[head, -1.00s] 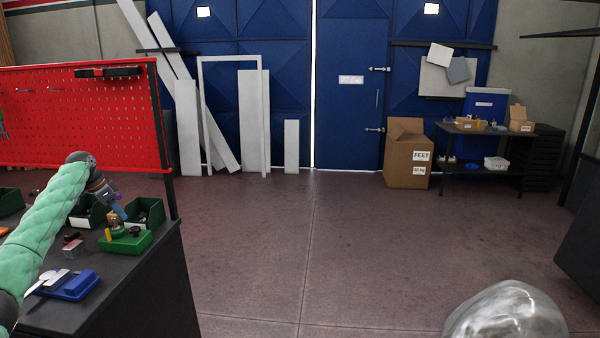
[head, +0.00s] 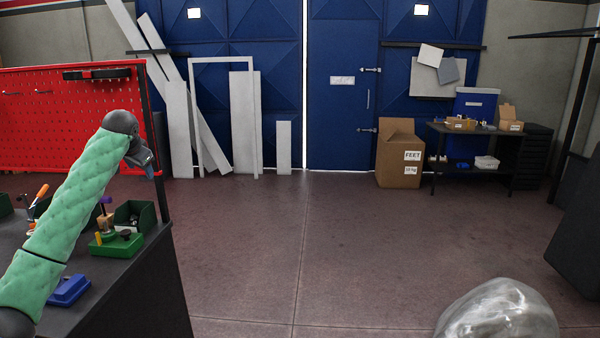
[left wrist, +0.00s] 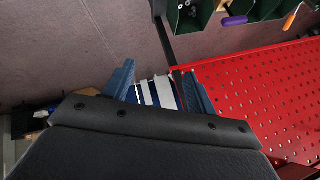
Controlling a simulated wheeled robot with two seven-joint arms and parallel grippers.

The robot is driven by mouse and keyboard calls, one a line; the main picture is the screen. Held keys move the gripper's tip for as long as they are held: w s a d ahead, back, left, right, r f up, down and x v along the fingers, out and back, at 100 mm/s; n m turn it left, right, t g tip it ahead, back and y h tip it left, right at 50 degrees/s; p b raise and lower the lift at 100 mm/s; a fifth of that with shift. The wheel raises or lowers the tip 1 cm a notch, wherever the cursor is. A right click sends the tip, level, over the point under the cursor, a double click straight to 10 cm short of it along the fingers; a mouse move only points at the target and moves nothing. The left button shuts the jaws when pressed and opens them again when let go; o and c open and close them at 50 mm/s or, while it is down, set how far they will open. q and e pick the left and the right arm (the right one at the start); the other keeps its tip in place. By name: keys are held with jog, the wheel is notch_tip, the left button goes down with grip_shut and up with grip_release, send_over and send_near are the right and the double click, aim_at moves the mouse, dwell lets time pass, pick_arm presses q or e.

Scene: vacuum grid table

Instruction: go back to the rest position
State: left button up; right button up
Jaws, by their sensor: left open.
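My left arm comes in from the left in the head view, sleeved in green, and is raised over the dark workbench (head: 135,290). My left gripper (head: 148,163) is at its end, in front of the red pegboard's right post and above the bench. In the left wrist view its two blue fingers (left wrist: 158,88) stand apart with nothing between them. The gripper touches nothing that I can see. My right gripper is not in view.
The floor (head: 340,250) to the right is clear. A cardboard box (head: 399,160) stands farther back.

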pick_arm(q)
jog(key=s+d+f+t, duration=0.1)
jog(key=s+d+f, duration=0.85)
jog(key=d, duration=0.25)
jog(key=s+d+f+t, duration=0.1)
jog(key=s+d+f, duration=0.7)
jog(key=s+d, duration=0.25)
jog(key=s+d+f+g+h, duration=0.1)
jog(key=s+d+f+g, duration=0.1)
jog(key=s+f, duration=0.9)
jog(key=s+d+f+n+g+h, duration=0.1)
jog(key=s+d+f+g, duration=0.2)
jog(key=s+f, duration=0.8)
jog(key=s+d+f+n+g+h, duration=0.1)
jog(key=s+d+f, duration=0.4)
jog(key=s+f, duration=0.7)
jog(key=s+g, duration=0.1)
jog(key=s, duration=1.1)
jog(key=shift+s+d+g+h, duration=0.15)
jog(key=shift+g+h, duration=0.15)
jog(key=shift+g, duration=0.1)
